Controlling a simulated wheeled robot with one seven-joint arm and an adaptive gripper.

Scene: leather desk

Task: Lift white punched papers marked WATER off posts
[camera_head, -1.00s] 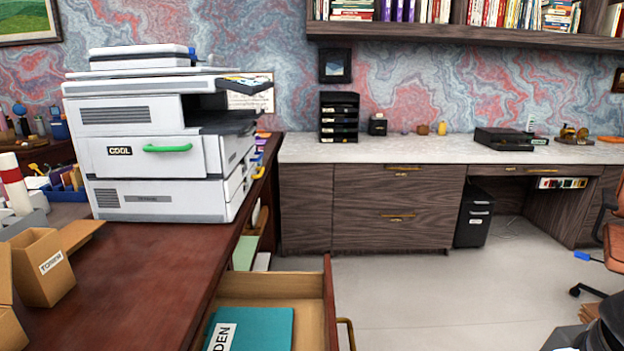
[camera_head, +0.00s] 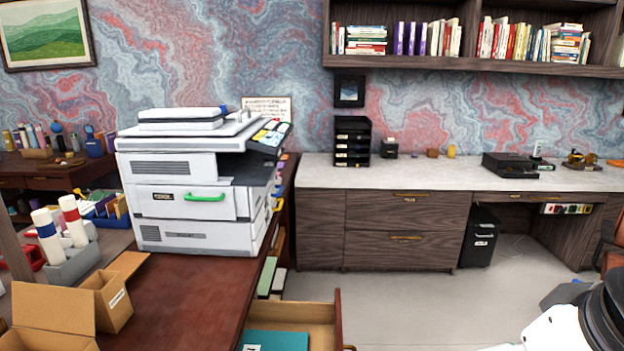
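I see no white punched papers marked WATER and no posts that I can make out in this view. In the open drawer (camera_head: 322,318) at the bottom centre lies a teal folder (camera_head: 285,341), with only a bit of its white label showing at the lower edge. Part of my arm, white and black, shows at the bottom right corner. My gripper is not in view.
A white copier (camera_head: 195,190) stands on the red-brown desk (camera_head: 190,290). Open cardboard boxes (camera_head: 112,298) and a grey holder (camera_head: 72,262) with white tubes are at left. A grey counter (camera_head: 450,178) runs along the back wall. Floor (camera_head: 400,310) at centre right is clear.

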